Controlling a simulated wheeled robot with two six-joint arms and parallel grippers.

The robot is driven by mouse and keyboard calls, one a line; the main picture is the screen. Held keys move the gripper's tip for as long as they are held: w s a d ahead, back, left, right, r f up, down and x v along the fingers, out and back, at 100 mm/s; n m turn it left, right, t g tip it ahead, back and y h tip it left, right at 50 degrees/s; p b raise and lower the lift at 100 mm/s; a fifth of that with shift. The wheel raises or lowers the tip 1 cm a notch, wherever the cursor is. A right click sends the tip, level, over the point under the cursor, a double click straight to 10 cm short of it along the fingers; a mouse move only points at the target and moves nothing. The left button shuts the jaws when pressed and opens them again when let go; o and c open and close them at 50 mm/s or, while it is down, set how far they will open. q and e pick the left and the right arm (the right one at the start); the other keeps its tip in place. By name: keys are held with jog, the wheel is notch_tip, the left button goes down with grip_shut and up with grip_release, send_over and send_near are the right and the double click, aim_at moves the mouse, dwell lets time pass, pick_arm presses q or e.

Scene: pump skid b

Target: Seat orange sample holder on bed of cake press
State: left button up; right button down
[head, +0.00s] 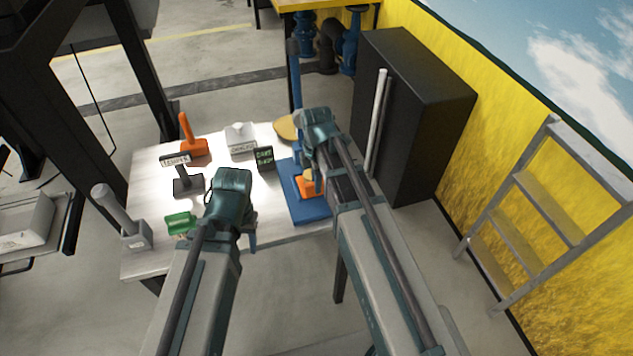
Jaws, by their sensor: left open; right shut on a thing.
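The cake press (297,95) is blue, with a tall post and a flat blue bed (308,214) at the table's right side. The orange sample holder (311,193) shows low over the bed, with a tan part on top. My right gripper (316,180) reaches down beside the post and is shut on the holder; my arm partly hides both. Whether the holder touches the bed cannot be told. My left gripper (251,240) is open and apart from the press, near the table's front edge; its wrist hides most of it.
On the pale table (150,173) stand an orange tool with an upright handle (192,146), a sign on a dark stand (186,184), a white labelled box (240,138), a small black display (264,158), a green holder (180,222) and a grey handled block (133,236). A black cabinet (430,110) stands right.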

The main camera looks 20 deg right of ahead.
jog(key=shift+f, duration=0.1)
dwell(0.7)
jog(key=c, duration=0.7)
grip_release()
jog(key=shift+c, duration=0.2)
jog(key=c, duration=0.3)
jog(key=shift+r+p, duration=3.45)
jog(key=shift+r, duration=0.15)
